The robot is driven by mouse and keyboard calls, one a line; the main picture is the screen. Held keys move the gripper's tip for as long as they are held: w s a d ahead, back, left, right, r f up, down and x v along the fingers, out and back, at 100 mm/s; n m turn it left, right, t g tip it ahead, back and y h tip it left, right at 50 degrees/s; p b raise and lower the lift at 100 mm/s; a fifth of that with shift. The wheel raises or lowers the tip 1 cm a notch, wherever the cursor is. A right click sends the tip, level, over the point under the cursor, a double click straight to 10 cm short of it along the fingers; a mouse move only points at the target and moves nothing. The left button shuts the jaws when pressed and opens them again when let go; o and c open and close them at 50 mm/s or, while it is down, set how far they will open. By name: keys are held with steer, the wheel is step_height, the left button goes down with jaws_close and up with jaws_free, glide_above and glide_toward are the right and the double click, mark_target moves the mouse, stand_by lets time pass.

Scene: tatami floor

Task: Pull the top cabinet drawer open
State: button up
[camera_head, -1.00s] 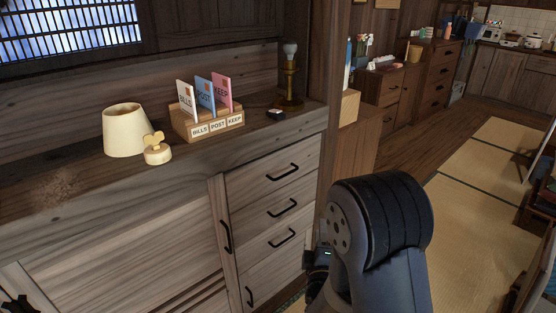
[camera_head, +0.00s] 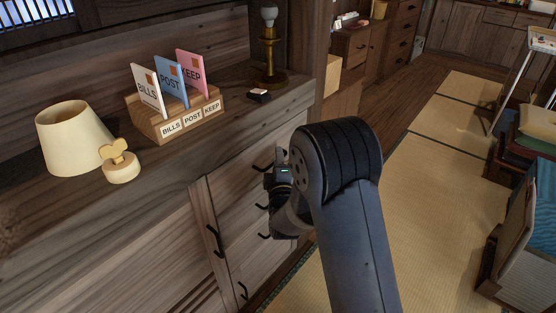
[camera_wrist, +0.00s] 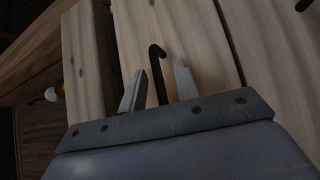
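The top drawer (camera_wrist: 195,35) is a pale wood front that looks shut in the wrist view. Its black bar handle (camera_wrist: 154,50) runs between the two fingers of my gripper (camera_wrist: 161,72). The fingers are apart, one on each side of the handle, with a visible gap to it. The left end of the top handle (camera_head: 262,168) shows beside my wrist. The cabinet (camera_head: 225,160) has lower drawers with black handles below it.
Tatami floor (camera_head: 430,190) lies clear to the right; a cushioned chair (camera_head: 525,225) stands further right.

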jaws_close()
stand_by(0.3)
stand_by(0.4)
